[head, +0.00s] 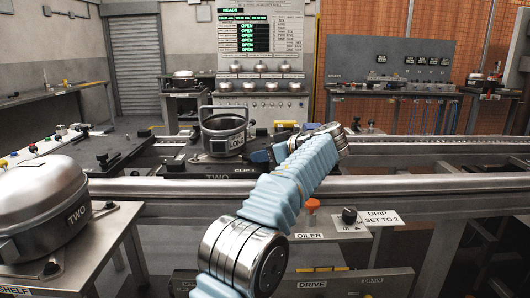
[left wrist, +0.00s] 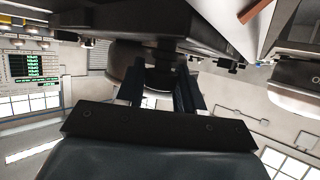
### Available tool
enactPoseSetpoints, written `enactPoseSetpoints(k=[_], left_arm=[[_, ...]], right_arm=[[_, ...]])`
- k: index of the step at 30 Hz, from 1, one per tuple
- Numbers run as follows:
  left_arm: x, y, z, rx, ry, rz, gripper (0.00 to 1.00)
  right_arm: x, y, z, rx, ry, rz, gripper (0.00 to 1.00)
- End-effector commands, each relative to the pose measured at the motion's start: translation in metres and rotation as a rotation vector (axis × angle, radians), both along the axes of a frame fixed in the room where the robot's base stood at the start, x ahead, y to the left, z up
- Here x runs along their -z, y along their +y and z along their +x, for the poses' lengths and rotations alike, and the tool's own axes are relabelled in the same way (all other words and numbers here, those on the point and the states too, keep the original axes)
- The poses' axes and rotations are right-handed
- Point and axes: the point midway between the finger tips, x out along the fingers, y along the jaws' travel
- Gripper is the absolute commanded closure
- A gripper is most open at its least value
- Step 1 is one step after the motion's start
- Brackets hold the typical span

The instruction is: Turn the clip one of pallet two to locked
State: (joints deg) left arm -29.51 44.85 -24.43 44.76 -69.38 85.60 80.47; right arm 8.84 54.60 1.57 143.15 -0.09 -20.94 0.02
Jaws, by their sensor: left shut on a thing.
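Pallet two (head: 192,168) is a dark plate labelled TWO on the rail line, left of the middle in the head view. A dark open compressor shell (head: 222,138) with a loop handle stands on it. A CLIP label shows at the pallet's front right edge. My left gripper (head: 262,157) is at that right end, beside the shell. In the left wrist view its two fingers (left wrist: 159,92) are shut on a dark rounded part, apparently the clip (left wrist: 160,77). The clip's turn position is hidden in the head view. My right gripper is not in view.
A metal rail (head: 420,184) runs in front of the pallet. An oiler panel with an orange knob (head: 312,205) and a black dial (head: 349,215) lies nearer. A domed compressor (head: 42,205) labelled TWO stands on the left shelf. A screen (head: 245,32) behind lists several OPEN lines.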

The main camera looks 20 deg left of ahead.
Motion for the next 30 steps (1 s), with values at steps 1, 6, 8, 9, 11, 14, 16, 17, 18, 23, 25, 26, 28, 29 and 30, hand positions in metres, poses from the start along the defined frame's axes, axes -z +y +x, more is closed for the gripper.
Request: enactPoseSetpoints(k=[1, 6, 8, 9, 11, 14, 16, 17, 18, 23, 25, 26, 28, 29, 30], left_arm=[[0.000, 0.000, 0.000, -0.002, -0.001, 0.000, 1.00], [0.000, 0.000, 0.000, -0.001, -0.002, -0.001, 1.00], [0.000, 0.000, 0.000, -0.001, -0.002, -0.001, 0.62], [0.000, 0.000, 0.000, -0.001, -0.002, -0.001, 0.56], [0.000, 0.000, 0.000, 0.000, -0.001, 0.000, 0.46], [0.000, 0.000, 0.000, 0.000, -0.001, 0.000, 0.42], [0.000, 0.000, 0.000, 0.000, -0.001, 0.000, 0.42], [0.000, 0.000, 0.000, 0.000, -0.001, 0.000, 0.42], [0.000, 0.000, 0.000, 0.000, -0.001, 0.000, 0.42], [-0.003, -0.006, -0.001, 0.001, -0.002, 0.000, 0.42], [-0.007, -0.015, -0.004, 0.003, -0.003, 0.000, 0.42], [-0.009, -0.020, -0.006, 0.003, -0.003, 0.000, 0.42], [-0.015, -0.034, -0.010, 0.004, -0.003, 0.000, 0.42], [-0.019, -0.041, -0.013, 0.004, -0.003, 0.001, 0.42], [-0.023, -0.050, -0.016, 0.004, -0.003, 0.001, 0.42]], right_arm=[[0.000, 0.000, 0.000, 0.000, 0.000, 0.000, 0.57], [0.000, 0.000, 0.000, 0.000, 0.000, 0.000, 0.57], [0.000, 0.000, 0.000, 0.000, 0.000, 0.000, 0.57], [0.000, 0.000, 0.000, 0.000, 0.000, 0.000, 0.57], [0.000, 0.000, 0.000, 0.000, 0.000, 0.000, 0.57], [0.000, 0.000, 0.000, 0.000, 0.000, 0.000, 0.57], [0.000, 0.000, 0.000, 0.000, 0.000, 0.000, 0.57], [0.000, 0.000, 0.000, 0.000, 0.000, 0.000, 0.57], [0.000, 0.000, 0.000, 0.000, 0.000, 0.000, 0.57], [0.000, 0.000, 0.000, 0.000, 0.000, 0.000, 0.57], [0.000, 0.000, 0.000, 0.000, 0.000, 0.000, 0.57], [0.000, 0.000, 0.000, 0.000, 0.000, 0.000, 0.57], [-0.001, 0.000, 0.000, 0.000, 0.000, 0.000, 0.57], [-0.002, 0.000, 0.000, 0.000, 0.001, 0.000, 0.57], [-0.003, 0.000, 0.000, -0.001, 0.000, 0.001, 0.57]])
